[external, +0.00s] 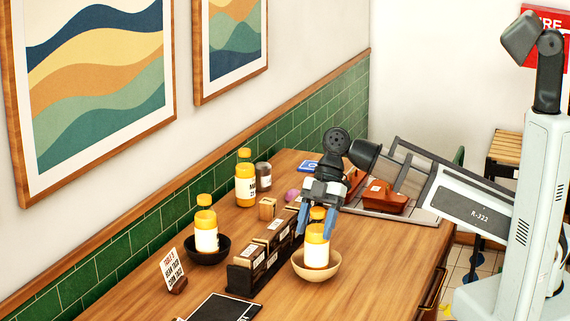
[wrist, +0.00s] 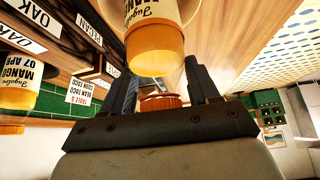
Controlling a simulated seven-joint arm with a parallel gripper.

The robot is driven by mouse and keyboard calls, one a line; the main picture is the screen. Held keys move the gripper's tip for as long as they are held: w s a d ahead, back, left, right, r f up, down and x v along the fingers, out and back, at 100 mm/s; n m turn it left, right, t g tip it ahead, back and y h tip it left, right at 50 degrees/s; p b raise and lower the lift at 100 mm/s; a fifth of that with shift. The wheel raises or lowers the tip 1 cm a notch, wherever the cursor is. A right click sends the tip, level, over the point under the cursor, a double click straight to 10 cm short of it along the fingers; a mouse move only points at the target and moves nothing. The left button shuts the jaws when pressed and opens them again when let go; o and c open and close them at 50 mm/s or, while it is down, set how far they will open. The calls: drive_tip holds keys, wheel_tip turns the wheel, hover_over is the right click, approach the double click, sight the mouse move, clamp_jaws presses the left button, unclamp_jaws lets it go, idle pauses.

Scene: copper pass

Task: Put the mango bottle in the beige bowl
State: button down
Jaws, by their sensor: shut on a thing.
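A dark bowl (external: 207,256) to the left holds a similar bottle (external: 206,235). A black rack (external: 262,257) with labelled sections stands close left of the beige bowl. Another yellow bottle (external: 245,181) and a grey jar (external: 263,176) stand near the wall. A tray (external: 412,211) lies behind.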

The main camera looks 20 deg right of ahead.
drive_tip(key=shift+f, duration=0.1)
drive_tip(key=shift+c, duration=1.3)
unclamp_jaws()
drive_tip(key=v, duration=1.2)
drive_tip(key=shift+s, duration=0.1)
